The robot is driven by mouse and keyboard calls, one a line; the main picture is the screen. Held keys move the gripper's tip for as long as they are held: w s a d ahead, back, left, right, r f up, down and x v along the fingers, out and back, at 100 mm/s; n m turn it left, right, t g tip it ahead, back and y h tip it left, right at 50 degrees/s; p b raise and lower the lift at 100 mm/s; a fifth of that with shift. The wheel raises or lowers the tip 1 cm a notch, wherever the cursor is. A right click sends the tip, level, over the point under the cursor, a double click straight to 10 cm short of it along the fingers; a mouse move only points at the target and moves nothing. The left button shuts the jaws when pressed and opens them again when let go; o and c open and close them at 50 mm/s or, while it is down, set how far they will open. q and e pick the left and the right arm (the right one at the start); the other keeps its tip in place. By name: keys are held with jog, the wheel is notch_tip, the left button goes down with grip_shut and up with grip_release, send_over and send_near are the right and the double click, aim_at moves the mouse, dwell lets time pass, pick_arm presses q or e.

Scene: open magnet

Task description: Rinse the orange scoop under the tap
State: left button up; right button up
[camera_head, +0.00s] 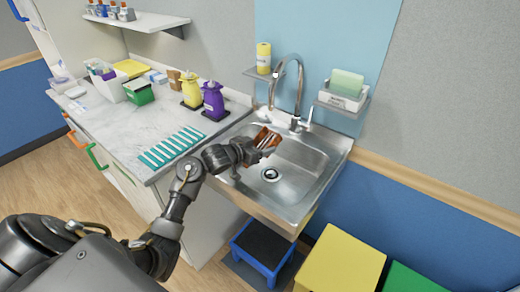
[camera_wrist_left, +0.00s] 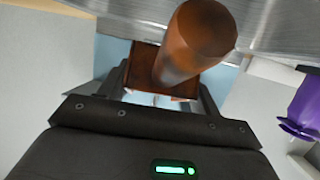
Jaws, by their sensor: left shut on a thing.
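The orange scoop (camera_head: 267,138) is held over the left part of the metal sink (camera_head: 305,165), just below the end of the curved tap (camera_head: 299,85). My left gripper (camera_head: 262,146) is shut on the scoop. In the left wrist view the scoop's thick brown-orange handle (camera_wrist_left: 199,36) rises toward the camera, and its squarish body (camera_wrist_left: 143,68) lies between the fingers. The gripper hides part of the scoop in the head view. I cannot tell whether water is running. My right gripper is not in view.
A purple bottle (camera_head: 213,98) and a yellow bottle (camera_head: 191,90) stand on the counter (camera_head: 125,125) left of the sink. A row of teal strips (camera_head: 171,146) lies near its front. A blue step stool (camera_head: 262,246) and a yellow box (camera_head: 341,262) stand below.

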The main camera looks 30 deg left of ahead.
pick_arm(q)
jog(key=shift+w+d, duration=0.1)
jog(key=shift+d, duration=0.05)
dwell(0.6)
jog(key=shift+w+d, duration=0.15)
jog(key=shift+d, duration=0.25)
jog(key=shift+a+p, duration=0.2)
jog(key=shift+p, duration=0.2)
jog(key=shift+s+a, duration=0.2)
jog(key=shift+a, duration=0.2)
jog(key=shift+d+p, duration=0.15)
jog(key=shift+p, duration=0.15)
jog(key=shift+w+d, duration=0.2)
jog(key=shift+d, duration=0.25)
